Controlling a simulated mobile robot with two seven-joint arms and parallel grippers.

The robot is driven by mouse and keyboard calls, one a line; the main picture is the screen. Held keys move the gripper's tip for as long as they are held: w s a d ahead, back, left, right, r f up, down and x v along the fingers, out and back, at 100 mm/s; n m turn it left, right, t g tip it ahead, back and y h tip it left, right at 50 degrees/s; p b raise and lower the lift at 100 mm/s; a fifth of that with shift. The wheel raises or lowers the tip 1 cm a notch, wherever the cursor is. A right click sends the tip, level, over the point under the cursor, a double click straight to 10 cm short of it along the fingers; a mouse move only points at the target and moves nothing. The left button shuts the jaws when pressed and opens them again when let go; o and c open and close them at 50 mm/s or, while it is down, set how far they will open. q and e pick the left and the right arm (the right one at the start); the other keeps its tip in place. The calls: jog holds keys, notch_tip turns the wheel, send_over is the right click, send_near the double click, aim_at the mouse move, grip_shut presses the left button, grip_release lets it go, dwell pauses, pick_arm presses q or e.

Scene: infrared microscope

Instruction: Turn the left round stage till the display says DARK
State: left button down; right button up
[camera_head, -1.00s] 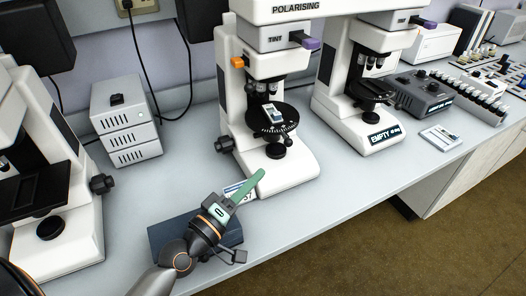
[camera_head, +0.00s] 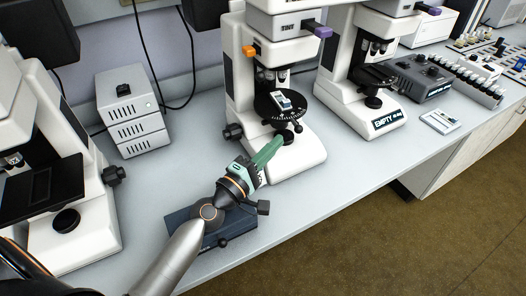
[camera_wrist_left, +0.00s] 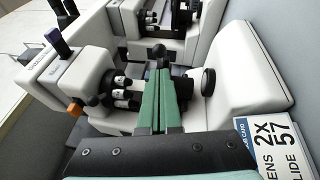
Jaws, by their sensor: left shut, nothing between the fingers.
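The left round stage (camera_head: 270,108) is a black disc with white marks on its rim, on the left white microscope (camera_head: 241,85). A small slide with a pale label (camera_head: 283,99) lies on it. My left gripper (camera_head: 278,141), with green fingers, is shut and empty. Its tips are in front of and below the stage, near the microscope's black knobs; I cannot tell if they touch anything. In the left wrist view the shut green fingers (camera_wrist_left: 158,77) point toward the microscope, and they partly hide the stage area. My right gripper is not in view.
A second microscope (camera_head: 350,75) with an EMPTY sign (camera_head: 388,120) stands to the right. A dark blue box (camera_head: 180,227) lies under my left wrist. A printed card (camera_wrist_left: 275,148) stands close by the gripper. Another microscope (camera_head: 85,200) is at far left. Bench front is mostly clear.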

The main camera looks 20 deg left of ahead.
pick_arm(q)
jog(key=shift+x, duration=1.65)
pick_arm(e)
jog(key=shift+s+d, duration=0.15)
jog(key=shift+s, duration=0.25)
pick_arm(q)
jog(key=shift+w+d+r+p, duration=0.1)
jog(key=shift+w+d+p, duration=0.25)
jog(key=shift+d, duration=0.3)
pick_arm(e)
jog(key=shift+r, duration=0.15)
pick_arm(q)
jog(key=shift+s, duration=0.15)
